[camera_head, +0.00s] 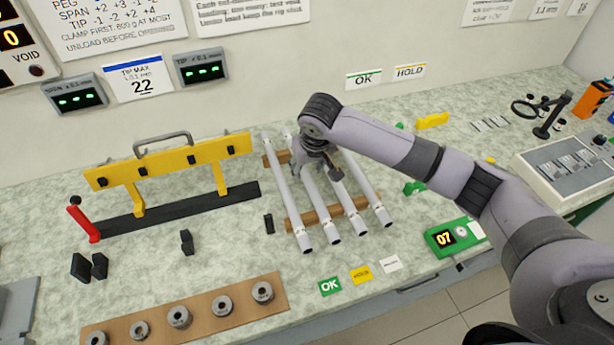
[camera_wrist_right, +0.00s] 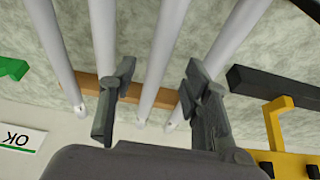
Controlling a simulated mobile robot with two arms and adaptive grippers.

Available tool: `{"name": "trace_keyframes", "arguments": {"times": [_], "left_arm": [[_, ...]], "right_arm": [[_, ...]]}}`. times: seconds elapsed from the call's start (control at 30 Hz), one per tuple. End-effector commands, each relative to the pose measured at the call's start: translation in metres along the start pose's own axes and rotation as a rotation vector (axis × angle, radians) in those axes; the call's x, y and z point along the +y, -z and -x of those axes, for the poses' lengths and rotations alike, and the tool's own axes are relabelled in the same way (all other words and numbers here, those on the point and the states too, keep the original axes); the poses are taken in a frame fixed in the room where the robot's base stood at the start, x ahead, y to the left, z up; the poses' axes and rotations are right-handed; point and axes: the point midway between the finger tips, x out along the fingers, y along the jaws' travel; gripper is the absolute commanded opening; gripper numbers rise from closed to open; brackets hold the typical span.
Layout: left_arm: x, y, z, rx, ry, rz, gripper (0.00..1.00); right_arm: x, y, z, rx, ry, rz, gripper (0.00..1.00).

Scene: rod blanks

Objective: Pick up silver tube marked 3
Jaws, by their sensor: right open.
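Several silver tubes lie side by side on two wooden rails (camera_head: 330,214) in the head view: a leftmost tube (camera_head: 285,195), a second (camera_head: 316,200), a third (camera_head: 343,208) and a rightmost (camera_head: 369,194). I cannot read a number on any, so I cannot tell which is marked 3. My right gripper (camera_head: 322,171) is over the middle tubes, pointing down and open. In the right wrist view one tube (camera_wrist_right: 166,55) runs between its open fingers (camera_wrist_right: 158,100), with other tubes (camera_wrist_right: 226,45) on both sides. Contact is unclear. My left gripper is not in view.
A yellow and black fixture (camera_head: 170,160) with a red-handled post stands left of the tubes. A board of metal rings (camera_head: 185,316) lies at front left. OK and other cards (camera_head: 330,287) and a green counter box (camera_head: 455,236) lie in front and right.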

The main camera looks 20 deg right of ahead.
Motion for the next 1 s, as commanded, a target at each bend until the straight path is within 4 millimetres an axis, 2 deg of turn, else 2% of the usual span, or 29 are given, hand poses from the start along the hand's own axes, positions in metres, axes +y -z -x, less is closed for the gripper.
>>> {"name": "trace_keyframes", "arguments": {"times": [0.1, 0.2, 0.5, 1.0], "left_arm": [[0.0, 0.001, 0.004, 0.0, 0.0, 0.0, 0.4], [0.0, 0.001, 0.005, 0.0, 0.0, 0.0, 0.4], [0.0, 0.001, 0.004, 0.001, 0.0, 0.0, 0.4], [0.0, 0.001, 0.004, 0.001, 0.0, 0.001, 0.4]], "right_arm": [[0.002, -0.001, -0.019, -0.004, -0.001, 0.0, 0.44], [0.001, -0.001, -0.029, -0.002, 0.0, 0.001, 0.44], [0.001, -0.001, -0.033, -0.001, 0.0, 0.001, 0.43], [0.002, -0.001, -0.033, 0.0, 0.0, 0.001, 0.1]]}}
